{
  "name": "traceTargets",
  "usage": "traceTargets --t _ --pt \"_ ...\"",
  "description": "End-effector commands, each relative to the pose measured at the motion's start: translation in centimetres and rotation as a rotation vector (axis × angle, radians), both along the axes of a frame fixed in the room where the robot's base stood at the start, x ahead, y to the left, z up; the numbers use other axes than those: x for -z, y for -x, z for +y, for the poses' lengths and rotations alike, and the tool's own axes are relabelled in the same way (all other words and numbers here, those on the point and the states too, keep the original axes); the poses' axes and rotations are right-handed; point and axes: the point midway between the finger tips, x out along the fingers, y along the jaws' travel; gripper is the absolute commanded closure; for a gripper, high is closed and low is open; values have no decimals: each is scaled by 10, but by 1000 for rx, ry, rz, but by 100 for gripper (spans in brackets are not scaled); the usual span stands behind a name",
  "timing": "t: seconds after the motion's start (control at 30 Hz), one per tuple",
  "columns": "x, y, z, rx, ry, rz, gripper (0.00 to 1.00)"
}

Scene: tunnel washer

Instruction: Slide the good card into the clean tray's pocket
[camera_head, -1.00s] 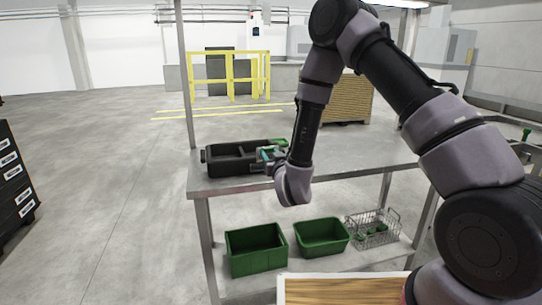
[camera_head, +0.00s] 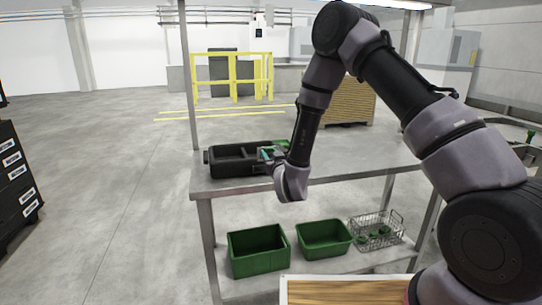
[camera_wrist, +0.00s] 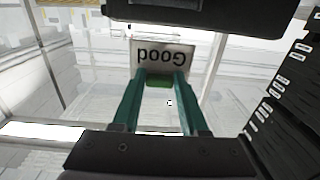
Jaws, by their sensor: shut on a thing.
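A white card (camera_wrist: 163,57) with "Good" printed in black shows upside down in the wrist view. My gripper (camera_wrist: 160,80) is shut on its near edge with two teal fingers. The card is too small to make out there. The pocket is not clearly visible.
A green item (camera_head: 283,144) sits behind my gripper on the metal bench (camera_head: 350,158). Below are two green bins (camera_head: 258,262) (camera_head: 324,245) and a wire basket (camera_head: 362,242) with green pieces. The bench right of my arm is mostly clear.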

Motion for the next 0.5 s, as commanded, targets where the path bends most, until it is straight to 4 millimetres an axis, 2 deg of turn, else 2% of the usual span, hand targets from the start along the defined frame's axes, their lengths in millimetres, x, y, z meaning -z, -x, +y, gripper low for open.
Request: traceTargets --t 0.5 --pt "5 -20 6 1 0 -1 100"
